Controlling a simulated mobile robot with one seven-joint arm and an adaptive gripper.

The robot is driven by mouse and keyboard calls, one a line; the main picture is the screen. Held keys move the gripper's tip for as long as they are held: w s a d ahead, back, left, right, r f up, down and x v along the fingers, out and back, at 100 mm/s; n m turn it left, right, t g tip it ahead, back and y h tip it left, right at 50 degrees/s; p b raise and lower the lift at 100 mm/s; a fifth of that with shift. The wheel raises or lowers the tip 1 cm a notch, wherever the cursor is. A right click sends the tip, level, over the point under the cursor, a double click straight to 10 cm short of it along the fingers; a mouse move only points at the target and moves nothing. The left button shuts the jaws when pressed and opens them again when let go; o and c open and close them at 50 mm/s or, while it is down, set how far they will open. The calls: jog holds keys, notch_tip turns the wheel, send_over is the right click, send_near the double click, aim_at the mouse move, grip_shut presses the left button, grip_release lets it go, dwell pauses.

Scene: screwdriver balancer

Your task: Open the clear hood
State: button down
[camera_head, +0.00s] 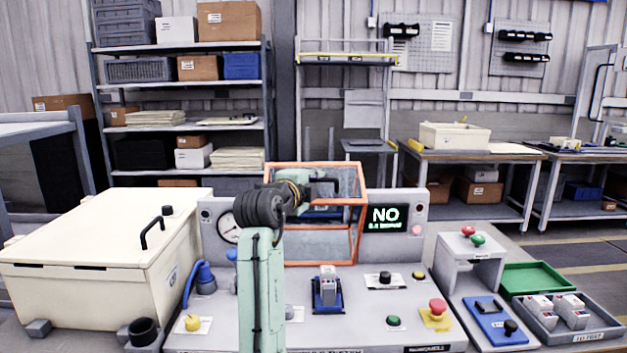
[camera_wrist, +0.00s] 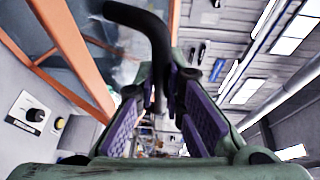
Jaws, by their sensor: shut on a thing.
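The clear hood (camera_head: 336,248) has an orange frame and stands at the back of the grey test station. My gripper (camera_head: 318,187) is in front of its upper part, and my arm hides part of its left side. The orange frame also shows at the left of the wrist view (camera_wrist: 75,60). There, a black curved handle (camera_wrist: 140,14) runs down between the purple finger pads of my gripper (camera_wrist: 160,90), which is shut on it. I cannot tell exactly how far the hood is raised.
A green-lit display (camera_head: 386,217) reading "NO" is right of the hood, and a round gauge (camera_head: 229,228) is left of it. A cream box (camera_head: 90,240) with a black handle stands at left. A red button (camera_head: 438,306) and a grey device (camera_head: 328,285) are in front.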

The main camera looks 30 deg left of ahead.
dwell(0.4)
jog(key=c, duration=1.7)
grip_release()
jog(key=shift+o, duration=0.2)
jog(key=v, duration=1.2)
jog(key=shift+r, duration=0.1)
